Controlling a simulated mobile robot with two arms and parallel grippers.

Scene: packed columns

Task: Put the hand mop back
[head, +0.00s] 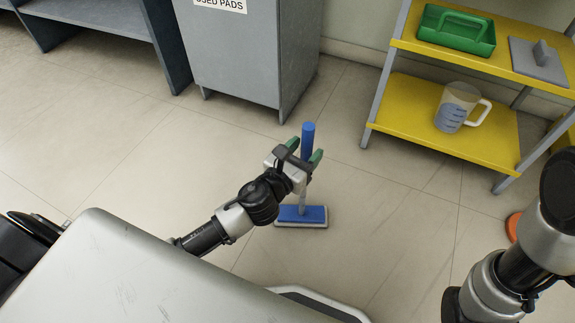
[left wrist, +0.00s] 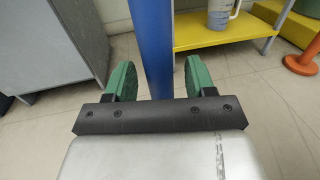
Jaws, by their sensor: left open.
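The hand mop stands upright on the floor, with a blue handle (head: 308,139) and a flat blue head (head: 302,215) with a pale pad. My left gripper (head: 304,157) is at the upper part of the handle, its green fingertips apart. In the left wrist view the blue handle (left wrist: 152,45) rises between the open fingers (left wrist: 155,80), with gaps on both sides. My right arm (head: 510,265) shows at the lower right, but its gripper is out of view.
A grey cabinet labelled USED PADS (head: 240,50) stands behind the mop. A yellow shelf unit (head: 400,112) at right holds a green caddy (head: 455,30), a grey tool (head: 540,60) and a measuring jug (head: 458,107). An orange base (head: 513,226) is at far right. Floor around the mop is clear.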

